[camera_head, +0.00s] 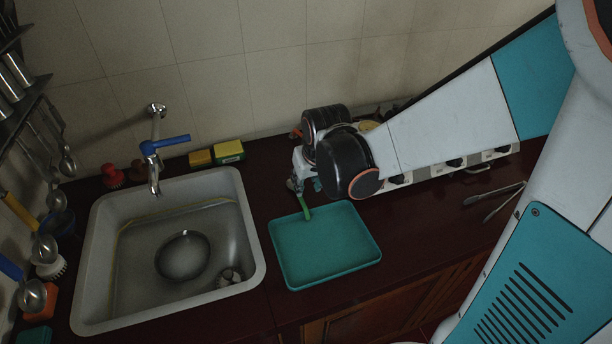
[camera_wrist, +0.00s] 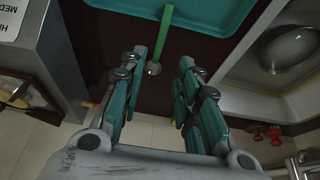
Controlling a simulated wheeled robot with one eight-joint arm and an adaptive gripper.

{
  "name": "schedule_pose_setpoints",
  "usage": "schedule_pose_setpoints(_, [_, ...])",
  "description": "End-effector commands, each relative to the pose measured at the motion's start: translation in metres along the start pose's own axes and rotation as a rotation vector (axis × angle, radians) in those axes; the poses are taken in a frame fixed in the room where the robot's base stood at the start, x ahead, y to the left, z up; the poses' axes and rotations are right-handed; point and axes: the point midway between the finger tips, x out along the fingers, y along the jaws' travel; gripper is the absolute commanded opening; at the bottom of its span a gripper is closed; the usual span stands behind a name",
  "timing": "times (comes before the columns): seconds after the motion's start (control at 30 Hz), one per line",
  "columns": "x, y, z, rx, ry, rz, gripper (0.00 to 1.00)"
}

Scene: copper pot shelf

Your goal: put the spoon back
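The spoon has a green handle (camera_head: 305,208) that shows at the upper left edge of the teal tray (camera_head: 325,246). In the wrist view the green handle (camera_wrist: 165,35) reaches over the tray's rim, and a small round metal end (camera_wrist: 153,68) lies off the tray. My gripper (camera_head: 300,184) is above the counter just beyond the tray. In the wrist view my gripper (camera_wrist: 164,57) is open, with the metal end seen between its two fingers. I cannot tell how high the fingers are above it. My wrist hides some of the counter in the head view.
A sink (camera_head: 250,215) with a round bowl (camera_head: 183,256) lies left of the tray. Sponges (camera_head: 229,150) sit behind it. Ladles and spoons (camera_head: 45,247) hang at the far left. A stove (camera_head: 440,170) and tongs (camera_head: 497,197) are to the right.

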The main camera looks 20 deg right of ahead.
Motion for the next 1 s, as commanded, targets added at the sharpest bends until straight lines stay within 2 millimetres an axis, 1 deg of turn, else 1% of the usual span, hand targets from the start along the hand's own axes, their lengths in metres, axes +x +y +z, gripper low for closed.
schedule_pose_setpoints(0.03, [-0.005,0.000,0.001,0.000,0.000,0.000,0.30])
schedule_pose_setpoints(0.17, [-0.012,0.000,0.002,0.000,0.003,0.000,0.30])
schedule_pose_setpoints(0.27, [-0.024,0.000,0.005,-0.001,0.013,0.000,0.30])
schedule_pose_setpoints(0.47, [-0.064,0.000,0.017,-0.001,0.054,-0.001,0.30])
schedule_pose_setpoints(0.7, [-0.110,0.000,0.038,0.000,0.108,-0.001,0.30])
schedule_pose_setpoints(0.9, [-0.140,0.000,0.061,0.000,0.154,-0.001,0.30])
schedule_pose_setpoints(1.0, [-0.152,0.000,0.073,0.000,0.177,-0.001,0.30])
